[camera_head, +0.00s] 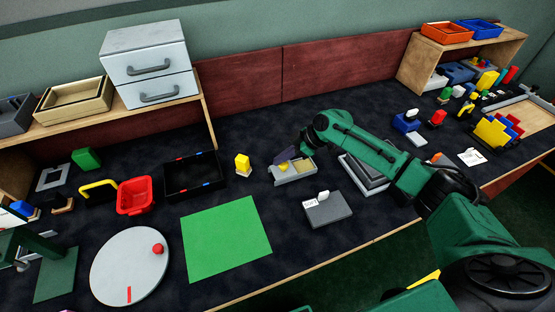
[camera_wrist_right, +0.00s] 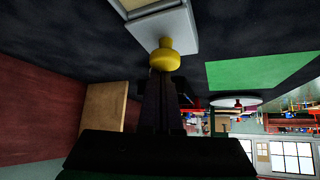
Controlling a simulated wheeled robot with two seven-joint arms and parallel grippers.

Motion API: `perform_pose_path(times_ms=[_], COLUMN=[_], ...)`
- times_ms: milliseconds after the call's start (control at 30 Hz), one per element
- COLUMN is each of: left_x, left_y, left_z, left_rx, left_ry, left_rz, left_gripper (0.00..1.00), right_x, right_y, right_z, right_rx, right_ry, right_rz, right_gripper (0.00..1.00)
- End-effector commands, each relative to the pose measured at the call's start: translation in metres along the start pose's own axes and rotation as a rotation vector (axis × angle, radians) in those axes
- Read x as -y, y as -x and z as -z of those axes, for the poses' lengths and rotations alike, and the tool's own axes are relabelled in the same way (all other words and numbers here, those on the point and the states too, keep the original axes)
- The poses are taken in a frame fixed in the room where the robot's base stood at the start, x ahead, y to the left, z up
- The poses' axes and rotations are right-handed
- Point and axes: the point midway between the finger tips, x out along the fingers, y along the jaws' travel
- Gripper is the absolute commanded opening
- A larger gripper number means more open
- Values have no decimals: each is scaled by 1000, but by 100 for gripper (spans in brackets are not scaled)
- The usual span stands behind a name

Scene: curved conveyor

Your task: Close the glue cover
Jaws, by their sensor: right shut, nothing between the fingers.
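The glue box is a small light grey tray (camera_head: 293,174) on the dark table, with a yellow part (camera_head: 284,167) at its left side. In the right wrist view, the pale box (camera_wrist_right: 176,28) is at the top, with a round yellow knob (camera_wrist_right: 165,56) in front of its edge. My right gripper (camera_head: 291,156) is above the back of the box. In the wrist view its shut, empty fingers (camera_wrist_right: 160,80) point at the knob, very close to it. I cannot tell whether they touch. The cover's exact angle is hard to make out. My left gripper is not in view.
A grey box with a white label (camera_head: 328,214) lies in front, beside a green mat (camera_head: 226,255). Another grey tray stands under my right arm. A dark red panel (camera_head: 238,102) runs behind.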

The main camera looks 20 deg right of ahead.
Motion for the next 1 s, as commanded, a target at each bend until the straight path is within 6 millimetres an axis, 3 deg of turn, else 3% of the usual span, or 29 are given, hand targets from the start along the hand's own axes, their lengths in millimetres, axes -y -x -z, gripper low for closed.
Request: perform_pose_path(times_ms=[200, 400, 767, 867, 1000], left_x=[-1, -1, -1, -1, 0], left_y=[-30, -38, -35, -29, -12], left_z=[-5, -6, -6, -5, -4], left_rx=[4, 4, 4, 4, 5], left_ry=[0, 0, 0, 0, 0], left_rz=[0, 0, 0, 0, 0], left_gripper=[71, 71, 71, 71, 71], right_x=[-23, -33, -33, -31, -24], right_y=[24, 43, 45, 42, 29], right_z=[-38, -52, -51, -42, -14], right_rx=[3, 3, 5, 4, 0], right_ry=[-4, -3, -3, -3, -3], right_rz=[-4, 0, 0, 2, 0], right_gripper=[0, 0, 0, 0, 0])
